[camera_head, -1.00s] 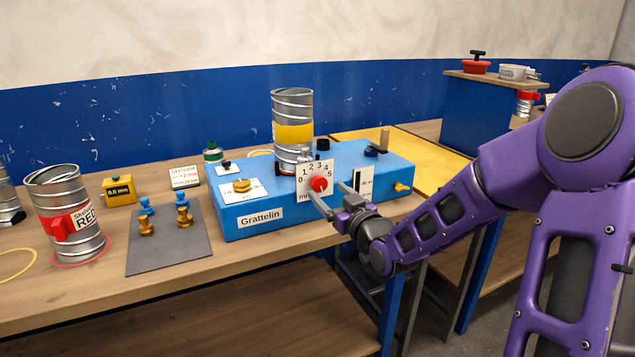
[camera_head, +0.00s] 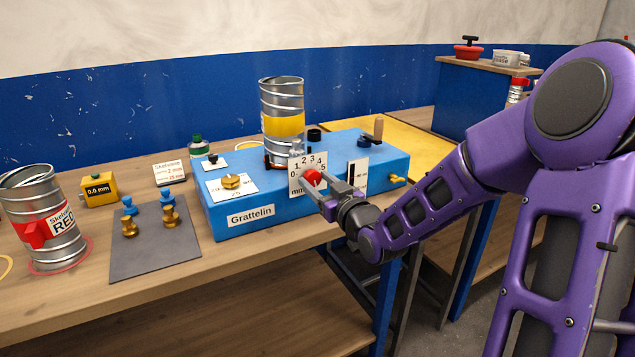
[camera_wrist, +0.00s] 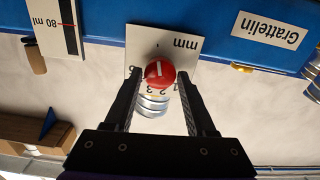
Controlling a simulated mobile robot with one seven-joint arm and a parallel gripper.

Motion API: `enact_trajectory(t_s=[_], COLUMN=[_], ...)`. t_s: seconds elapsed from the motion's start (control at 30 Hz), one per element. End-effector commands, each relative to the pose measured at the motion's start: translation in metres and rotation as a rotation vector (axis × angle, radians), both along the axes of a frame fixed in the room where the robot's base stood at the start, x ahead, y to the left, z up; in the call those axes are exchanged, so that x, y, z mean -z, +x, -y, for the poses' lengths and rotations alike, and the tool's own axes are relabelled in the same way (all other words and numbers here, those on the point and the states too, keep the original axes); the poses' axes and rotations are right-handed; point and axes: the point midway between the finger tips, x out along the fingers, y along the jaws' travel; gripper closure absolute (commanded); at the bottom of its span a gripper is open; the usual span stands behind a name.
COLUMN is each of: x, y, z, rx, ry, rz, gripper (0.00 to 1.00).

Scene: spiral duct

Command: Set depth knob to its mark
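The red depth knob (camera_head: 313,177) sits on a white dial plate (camera_head: 295,190) marked 0 to 5 and "mm", on the front of the blue Grattelin machine (camera_head: 232,213). In the wrist view the knob (camera_wrist: 159,72) has a short white line on its face, and the plate (camera_wrist: 186,73) appears upside down. The finger tips hide part of the scale there, so I cannot tell the exact reading. My gripper (camera_head: 322,186) is at the front of the knob. In the wrist view my gripper (camera_wrist: 162,84) is open, with one finger on each side of the knob and gaps visible.
A metal spiral duct (camera_head: 283,95) with a yellow band stands on the machine. A brass knob (camera_head: 232,181) is on its top left, and a white 80 ml gauge (camera_head: 357,176) is right of the dial. A grey mat (camera_head: 150,255) with brass and blue pieces lies left.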

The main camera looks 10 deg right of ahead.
Motion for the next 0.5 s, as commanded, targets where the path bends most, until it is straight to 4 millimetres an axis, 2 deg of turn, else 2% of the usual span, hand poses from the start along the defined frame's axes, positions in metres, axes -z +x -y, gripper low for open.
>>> enact_trajectory(t_s=[0.03,0.2,0.3,0.5], x=[0.0,0.0,0.0,-0.0003], y=[0.0001,0.0001,0.0001,0.0002], z=[0.0,0.0,0.0,0.0], rx=[0.0,0.0,0.0,0.0], ry=[0.0,0.0,0.0,0.009], rz=[0.0,0.0,0.0,-0.003], gripper=[0.55,0.86,1.0,1.0])
